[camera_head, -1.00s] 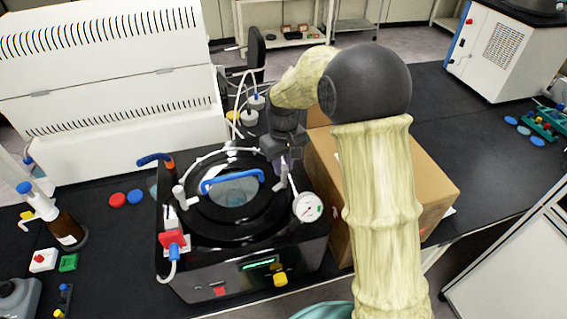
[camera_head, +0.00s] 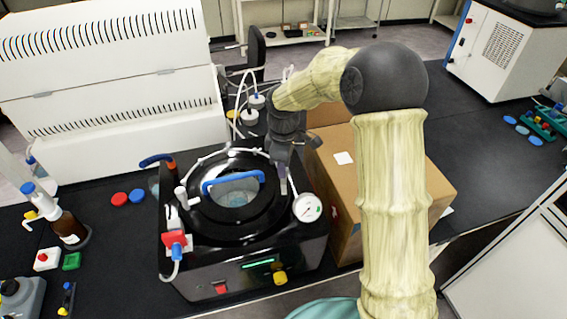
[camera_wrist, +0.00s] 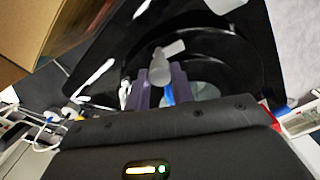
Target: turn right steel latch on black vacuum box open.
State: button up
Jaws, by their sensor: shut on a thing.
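The black vacuum box (camera_head: 205,262) sits on the dark bench, with a round lid and a blue handle (camera_head: 233,182) across its window. The right steel latch (camera_head: 284,186) is at the right side of the lid, partly hidden by my gripper. My gripper (camera_head: 282,168) reaches down to it from behind. In the wrist view, the fingers of my gripper (camera_wrist: 160,88) are shut on the pale latch (camera_wrist: 159,66), which stands between them. The left latch (camera_head: 181,196) is on the opposite side of the lid.
A round pressure gauge (camera_head: 307,208) stands close to the right of the latch. A cardboard box (camera_head: 400,190) is right of the vacuum box, under my arm. A large white machine (camera_head: 110,85) stands behind left. Tubing runs behind the lid.

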jog(key=shift+r, duration=0.1)
dwell(0.4)
jog(key=o, duration=1)
notch_tip(320, 180, up, 17)
jog(key=b, duration=0.3)
jog(key=shift+r, duration=0.15)
